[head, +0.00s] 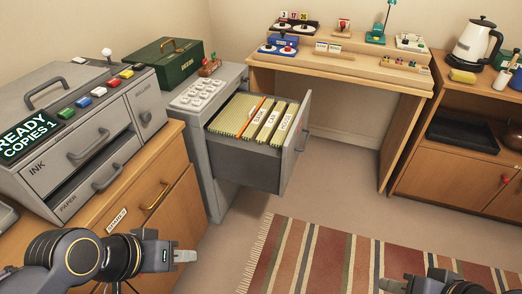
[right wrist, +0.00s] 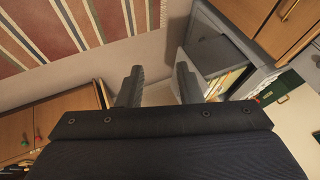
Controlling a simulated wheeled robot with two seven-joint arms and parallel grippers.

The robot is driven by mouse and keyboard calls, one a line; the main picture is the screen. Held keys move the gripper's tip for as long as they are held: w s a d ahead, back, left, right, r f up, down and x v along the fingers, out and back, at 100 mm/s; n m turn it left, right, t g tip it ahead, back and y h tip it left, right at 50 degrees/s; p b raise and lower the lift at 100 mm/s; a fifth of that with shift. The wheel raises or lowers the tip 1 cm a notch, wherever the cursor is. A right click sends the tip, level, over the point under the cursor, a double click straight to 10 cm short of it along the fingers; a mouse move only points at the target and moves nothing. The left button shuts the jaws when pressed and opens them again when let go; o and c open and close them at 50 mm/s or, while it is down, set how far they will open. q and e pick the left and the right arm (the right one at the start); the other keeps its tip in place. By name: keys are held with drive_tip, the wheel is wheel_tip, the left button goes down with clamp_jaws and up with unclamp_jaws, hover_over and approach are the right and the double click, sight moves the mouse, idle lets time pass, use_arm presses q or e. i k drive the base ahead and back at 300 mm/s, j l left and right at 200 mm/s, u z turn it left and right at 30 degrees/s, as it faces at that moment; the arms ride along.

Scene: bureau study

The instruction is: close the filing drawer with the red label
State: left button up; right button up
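The grey filing cabinet (head: 216,160) stands left of centre in the head view, with its top drawer (head: 245,158) pulled far out to the right. The drawer holds cream folders (head: 262,120) and an orange divider. Its front panel (head: 297,140) faces right and shows a handle (head: 303,140); I cannot make out a red label on it. The open drawer also shows in the right wrist view (right wrist: 215,58). My left gripper (head: 186,256) is in front of the cabinet, apart from it; its finger gap is unclear. My right gripper (right wrist: 158,82) is open and empty, low at right in the head view.
A wooden sideboard (head: 150,195) with a grey copier (head: 85,130) stands at left. A wooden desk (head: 345,66) is behind the drawer, and a cupboard (head: 455,185) with a kettle (head: 474,42) is at right. Striped rug (head: 350,255) and bare floor lie right of the drawer.

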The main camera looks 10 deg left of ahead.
sight(264, 158)
drive_tip(key=k+l+u, duration=0.15)
drive_tip(key=l, duration=0.2)
drive_tip(key=i+j, duration=0.35)
drive_tip(key=i, duration=0.2)
drive_tip(key=i+j, duration=0.35)
drive_tip(key=i, duration=0.15)
